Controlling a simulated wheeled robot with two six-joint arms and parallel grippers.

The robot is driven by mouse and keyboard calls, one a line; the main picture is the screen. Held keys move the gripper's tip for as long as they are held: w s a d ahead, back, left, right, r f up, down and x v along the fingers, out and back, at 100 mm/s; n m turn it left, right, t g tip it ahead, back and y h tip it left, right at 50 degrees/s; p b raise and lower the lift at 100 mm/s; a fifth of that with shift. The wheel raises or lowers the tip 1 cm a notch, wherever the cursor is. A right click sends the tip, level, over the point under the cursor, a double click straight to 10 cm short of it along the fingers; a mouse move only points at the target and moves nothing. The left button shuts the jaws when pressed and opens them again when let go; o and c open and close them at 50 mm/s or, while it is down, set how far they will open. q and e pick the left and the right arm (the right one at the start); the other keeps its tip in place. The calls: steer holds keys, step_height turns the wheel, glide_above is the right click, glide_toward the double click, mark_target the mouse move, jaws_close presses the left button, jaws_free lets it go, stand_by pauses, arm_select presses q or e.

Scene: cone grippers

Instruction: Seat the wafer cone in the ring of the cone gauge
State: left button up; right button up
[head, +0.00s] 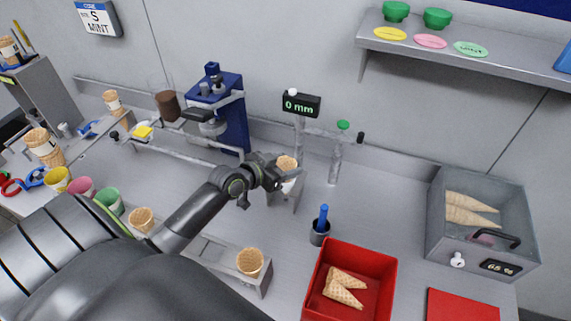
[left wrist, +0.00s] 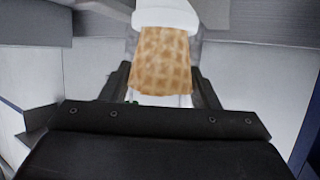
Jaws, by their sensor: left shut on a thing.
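A wafer cone (head: 287,162) is upright in my left gripper (head: 277,178), at the cone gauge (head: 301,105), whose display reads 0 mm. The left wrist view shows the cone (left wrist: 165,62) between the two fingers of my left gripper (left wrist: 163,78), which are shut on it. A white band (left wrist: 165,17) lies against one end of the cone; I cannot tell whether it is the gauge's ring or a sleeve. Gripper and cone hide the ring in the head view, so I cannot tell whether the cone is seated. My right gripper is not in view.
A red bin (head: 385,268) with cones stands at the front right, beside a dark cup (head: 319,236) with a blue tool. A grey cabinet (head: 480,240) holds more cones. A blue press (head: 232,118) stands left of the gauge. A single cone (head: 250,262) sits in a front holder.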

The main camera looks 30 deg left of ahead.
arm_select(q)
steer(key=o, duration=0.8)
steer(key=shift+c, duration=0.2)
steer(key=shift+s+a+r, duration=0.2)
steer(key=shift+s, duration=0.35)
steer(key=p+v, duration=0.1)
steer(key=v, duration=1.5)
steer(key=shift+p, duration=0.35)
steer(key=shift+r, duration=0.1)
